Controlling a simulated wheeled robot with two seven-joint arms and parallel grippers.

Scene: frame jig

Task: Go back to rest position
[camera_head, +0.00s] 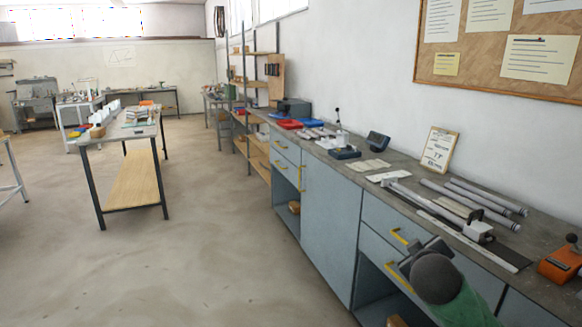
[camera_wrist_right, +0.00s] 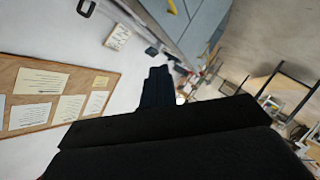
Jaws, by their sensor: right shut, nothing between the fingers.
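My right gripper (camera_head: 416,254) shows at the lower right of the head view, in front of the workbench's drawers. My dark wrist and green arm partly hide it. In the right wrist view its dark fingers (camera_wrist_right: 157,85) are together with nothing between them. My left gripper is in neither view. The grey workbench (camera_head: 300,158) runs along the right wall. On it lie several grey tubes (camera_head: 487,197) and a long metal rail with a light clamp block (camera_head: 477,230).
An orange device (camera_head: 560,262) sits at the bench's right end. A framed card (camera_head: 439,150), blue trays (camera_head: 311,122) and a red tray (camera_head: 289,124) stand farther along. Yellow drawer handles (camera_head: 399,236) stick out near my gripper. The floor left of the bench is clear up to a side table (camera_head: 90,139).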

